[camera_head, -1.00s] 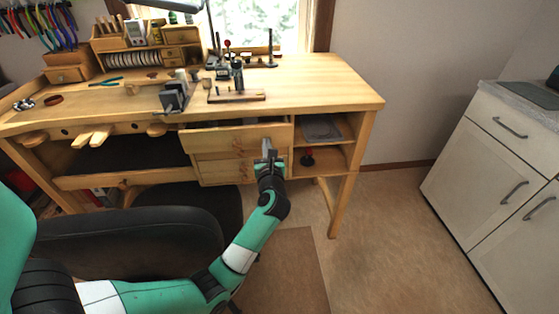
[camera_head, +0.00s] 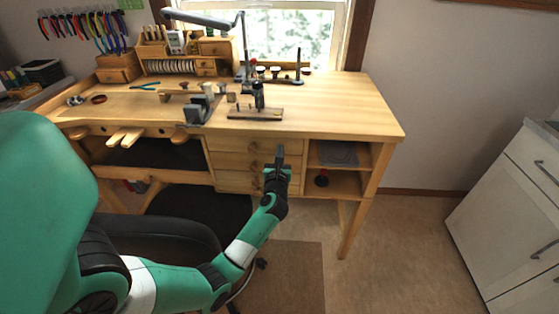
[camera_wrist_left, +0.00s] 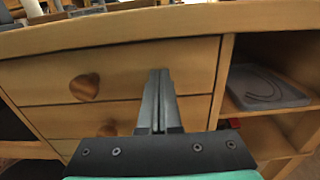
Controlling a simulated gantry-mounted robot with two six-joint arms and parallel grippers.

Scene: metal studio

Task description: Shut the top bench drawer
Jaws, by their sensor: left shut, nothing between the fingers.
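The wooden bench (camera_head: 340,105) has a stack of drawers under its right half. The top bench drawer (camera_head: 228,144) looks flush under the bench top, with no gap showing above its front. My left gripper (camera_head: 280,150) is shut and empty, its fingertips at the right part of the top drawer's front. In the left wrist view the top drawer front (camera_wrist_left: 130,62) carries a dark heart-shaped pull (camera_wrist_left: 85,87). The shut fingers (camera_wrist_left: 158,76) point at the front right of that pull; I cannot tell whether they touch. My right gripper is out of view.
Open shelves (camera_head: 338,172) right of the drawers hold a grey flat item (camera_head: 338,153). A black chair (camera_head: 160,245) stands close beside my left arm. A white cabinet (camera_head: 505,215) is at the far right, with clear floor between.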

